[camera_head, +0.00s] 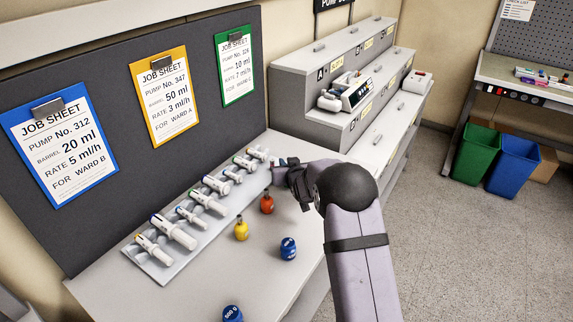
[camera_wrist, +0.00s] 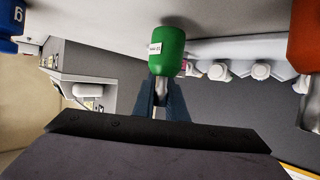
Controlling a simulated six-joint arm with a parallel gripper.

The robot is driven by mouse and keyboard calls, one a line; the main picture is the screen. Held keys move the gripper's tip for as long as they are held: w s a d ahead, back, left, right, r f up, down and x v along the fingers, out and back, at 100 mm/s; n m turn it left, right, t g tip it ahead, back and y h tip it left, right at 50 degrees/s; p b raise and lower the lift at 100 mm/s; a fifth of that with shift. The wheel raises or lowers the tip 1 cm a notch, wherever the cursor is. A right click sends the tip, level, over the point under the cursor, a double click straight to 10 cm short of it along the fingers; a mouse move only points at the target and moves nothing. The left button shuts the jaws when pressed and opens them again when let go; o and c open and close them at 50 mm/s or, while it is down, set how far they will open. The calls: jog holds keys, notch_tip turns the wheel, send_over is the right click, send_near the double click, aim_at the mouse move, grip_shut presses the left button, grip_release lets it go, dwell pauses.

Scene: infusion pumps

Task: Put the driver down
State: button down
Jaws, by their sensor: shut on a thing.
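My gripper (camera_wrist: 163,95) is shut on the neck of a green weight (camera_wrist: 166,50) with a small white label. In the wrist view, where the bench appears at the top, the weight's base is close to the bench surface; I cannot tell whether it touches. In the head view my gripper (camera_head: 281,171) is over the bench's right part, near the end of the syringe rack, and hides the green weight. A white and dark device with a small screen, perhaps the driver (camera_head: 354,92), stands on the stepped grey shelf, apart from my gripper.
Orange (camera_head: 267,204), yellow (camera_head: 241,229) and blue (camera_head: 288,249) weights stand on the bench, with another blue one (camera_head: 232,313) at the front. Several syringes lie in the rack (camera_head: 163,270). Job sheets hang on the dark board (camera_head: 110,50). Bare bench lies between the weights.

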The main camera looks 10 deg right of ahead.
jog(key=shift+f, duration=0.45)
jog(key=shift+f, duration=0.15)
jog(key=c, duration=1.8)
grip_release()
jog(key=shift+r, duration=0.2)
jog(key=b+v, duration=0.2)
jog(key=v, duration=1)
jog(key=shift+b, duration=0.3)
jog(key=shift+f, duration=0.1)
jog(key=shift+s, duration=0.15)
